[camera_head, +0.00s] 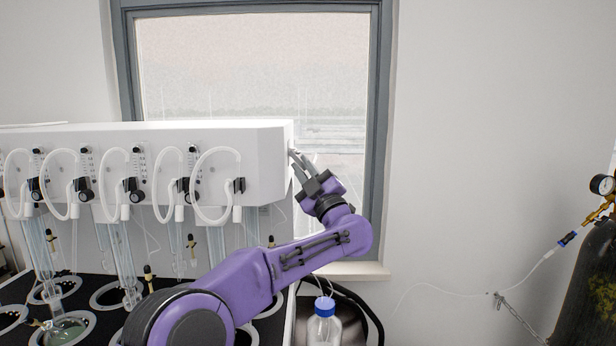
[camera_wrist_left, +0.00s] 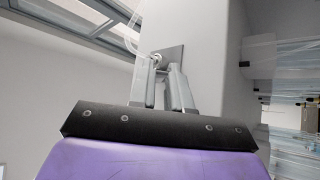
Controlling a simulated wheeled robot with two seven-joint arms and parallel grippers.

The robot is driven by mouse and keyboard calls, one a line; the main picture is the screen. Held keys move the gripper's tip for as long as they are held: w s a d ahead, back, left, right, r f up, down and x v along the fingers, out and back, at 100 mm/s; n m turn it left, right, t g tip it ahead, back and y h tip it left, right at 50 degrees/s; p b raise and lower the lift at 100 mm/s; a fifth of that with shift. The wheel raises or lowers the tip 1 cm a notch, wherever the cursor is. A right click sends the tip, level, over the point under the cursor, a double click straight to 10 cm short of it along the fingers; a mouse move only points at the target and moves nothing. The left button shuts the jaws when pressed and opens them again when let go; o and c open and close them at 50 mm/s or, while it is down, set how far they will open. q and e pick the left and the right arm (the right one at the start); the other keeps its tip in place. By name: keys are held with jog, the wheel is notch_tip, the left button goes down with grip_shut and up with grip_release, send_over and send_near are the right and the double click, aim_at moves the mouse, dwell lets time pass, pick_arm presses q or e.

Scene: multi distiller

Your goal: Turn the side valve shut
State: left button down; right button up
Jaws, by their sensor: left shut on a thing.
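The side valve (camera_wrist_left: 157,57) is a small light fitting on a grey plate on the end face of the white distiller housing (camera_head: 215,150). A clear tube runs up from it in the left wrist view. My left gripper (camera_head: 295,160) reaches the housing's right end, and its fingers also show in the left wrist view (camera_wrist_left: 162,72). They are shut on the side valve, which the fingers partly cover. In the head view the valve is too small and hidden to make out. My right gripper is not in view.
Several flow meters with black knobs and white hoses line the housing's front. Glass tubes stand below over a black top with ringed openings (camera_head: 110,295). A blue-capped bottle (camera_head: 323,325) stands below my left arm. A dark gas cylinder (camera_head: 590,285) with a gauge stands far right.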

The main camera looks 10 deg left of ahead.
pick_arm(q)
jog(key=shift+f, duration=0.1)
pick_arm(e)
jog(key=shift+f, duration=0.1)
pick_arm(q)
jog(key=c, duration=1.4)
grip_release()
jog(key=shift+c, duration=0.2)
jog(key=shift+d, duration=0.1)
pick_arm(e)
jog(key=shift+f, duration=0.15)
pick_arm(q)
jog(key=b+v, duration=0.5)
jog(key=v, duration=0.5)
jog(key=shift+s+f+b, duration=0.2)
jog(key=shift+f+b, duration=0.05)
jog(key=shift+b, duration=0.05)
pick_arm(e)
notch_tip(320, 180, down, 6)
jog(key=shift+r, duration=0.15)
